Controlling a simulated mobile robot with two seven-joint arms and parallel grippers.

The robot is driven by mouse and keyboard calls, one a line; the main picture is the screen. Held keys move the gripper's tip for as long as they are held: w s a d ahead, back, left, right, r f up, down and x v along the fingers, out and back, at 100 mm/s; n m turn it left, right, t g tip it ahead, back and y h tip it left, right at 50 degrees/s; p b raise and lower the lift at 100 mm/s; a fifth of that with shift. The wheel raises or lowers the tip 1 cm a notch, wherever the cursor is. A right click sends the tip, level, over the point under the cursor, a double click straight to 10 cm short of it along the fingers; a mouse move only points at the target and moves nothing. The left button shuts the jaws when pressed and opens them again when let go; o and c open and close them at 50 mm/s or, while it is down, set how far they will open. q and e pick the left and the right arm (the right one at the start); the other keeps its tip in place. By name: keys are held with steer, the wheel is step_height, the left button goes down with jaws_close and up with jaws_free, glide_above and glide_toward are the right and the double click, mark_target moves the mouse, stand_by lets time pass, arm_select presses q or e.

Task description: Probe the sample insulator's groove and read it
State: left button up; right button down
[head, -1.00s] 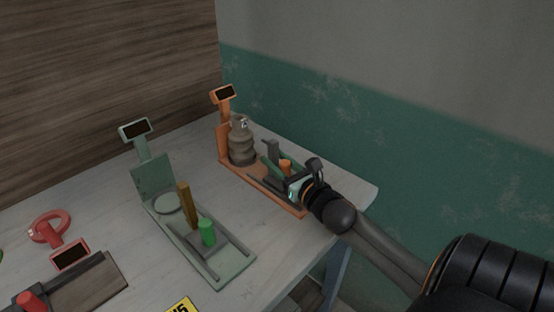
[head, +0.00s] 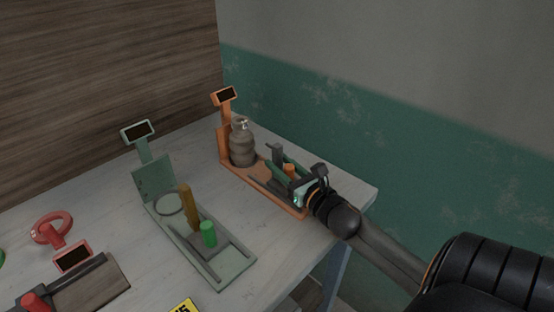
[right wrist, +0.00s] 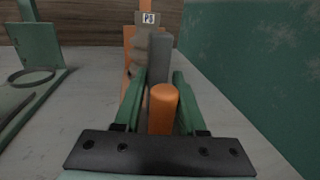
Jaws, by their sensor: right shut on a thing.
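The sample insulator (head: 242,150) is a brown-grey ribbed body standing upright at the back of the orange gauge stand (head: 288,207). A white tag with dark marks shows near its top in the right wrist view (right wrist: 148,18). The stand's small screen (head: 225,96) looks dark, with no legible reading. A grey upright post (right wrist: 160,62) stands between the insulator and an orange handle (right wrist: 163,108). My right gripper (right wrist: 158,105) is shut on the orange handle, its green fingers on either side. Whether any probe tip touches the groove is hidden. My left gripper is out of view.
A similar green stand (head: 232,266) with a green knob (head: 208,234) and a brown post (head: 187,206) stands to the left, without an insulator. The wall closes the right side.

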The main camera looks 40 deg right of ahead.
steer(key=shift+d+f, duration=0.1)
steer(key=shift+d, duration=0.25)
steer(key=c, duration=0.8)
jaws_free()
steer(key=shift+s, duration=0.2)
steer(key=shift+o, duration=0.6)
steer(key=shift+s+d, duration=0.1)
steer(key=shift+o, duration=0.4)
steer(key=shift+a, duration=0.2)
steer(key=s, duration=0.7)
steer(key=s+a, duration=0.1)
steer(key=s, duration=0.3)
steer(key=shift+a+b, duration=0.1)
steer(key=shift+b, duration=0.2)
steer(key=shift+s, duration=0.65)
